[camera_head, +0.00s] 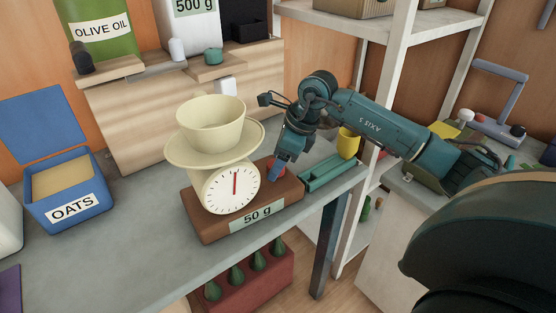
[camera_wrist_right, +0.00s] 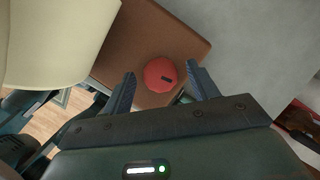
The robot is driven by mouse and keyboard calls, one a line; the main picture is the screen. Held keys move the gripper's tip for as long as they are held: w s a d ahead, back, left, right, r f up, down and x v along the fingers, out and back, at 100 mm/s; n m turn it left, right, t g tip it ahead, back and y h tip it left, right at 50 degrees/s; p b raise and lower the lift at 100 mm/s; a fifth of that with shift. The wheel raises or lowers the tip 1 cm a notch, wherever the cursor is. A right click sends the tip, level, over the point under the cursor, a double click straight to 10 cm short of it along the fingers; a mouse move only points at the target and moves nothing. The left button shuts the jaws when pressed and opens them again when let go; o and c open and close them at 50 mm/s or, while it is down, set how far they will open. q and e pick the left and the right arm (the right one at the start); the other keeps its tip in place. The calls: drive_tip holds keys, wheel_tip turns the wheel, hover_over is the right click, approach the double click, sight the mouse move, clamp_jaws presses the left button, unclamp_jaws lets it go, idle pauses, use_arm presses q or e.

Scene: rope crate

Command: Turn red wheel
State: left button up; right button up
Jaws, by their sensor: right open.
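The red wheel (camera_wrist_right: 160,75) is a small round knob with a dark mark, on top of the brown wooden scale base (camera_wrist_right: 150,30). In the head view only a bit of the red wheel (camera_head: 270,163) shows beside my gripper. My right gripper (camera_head: 275,172) comes down over the right end of the base. In the wrist view my right gripper (camera_wrist_right: 160,85) is open, with one finger on each side of the wheel; I cannot tell whether they touch it. The scale (camera_head: 232,187) has a cream bowl and dish, a dial and a "50 g" label. My left gripper is not in view.
A green tray (camera_head: 328,172) and a yellow cup (camera_head: 348,142) stand right of the base. A blue oats box (camera_head: 68,205) stands at left. A wooden cabinet (camera_head: 150,115) stands behind. The counter (camera_head: 130,240) is clear in front of the oats box.

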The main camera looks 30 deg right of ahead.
drive_tip(key=shift+f, duration=0.15)
drive_tip(key=shift+c, duration=0.2)
drive_tip(key=c, duration=0.9)
drive_tip(key=shift+a+m+t, duration=0.1)
drive_tip(key=shift+m+t, duration=0.3)
drive_tip(key=shift+m, duration=0.6)
drive_tip(key=shift+c, duration=0.2)
drive_tip(key=shift+m+h, duration=0.6)
drive_tip(key=shift+m, duration=0.3)
drive_tip(key=shift+m+b, duration=0.3)
drive_tip(key=shift+m, duration=0.2)
drive_tip(key=o, duration=1)
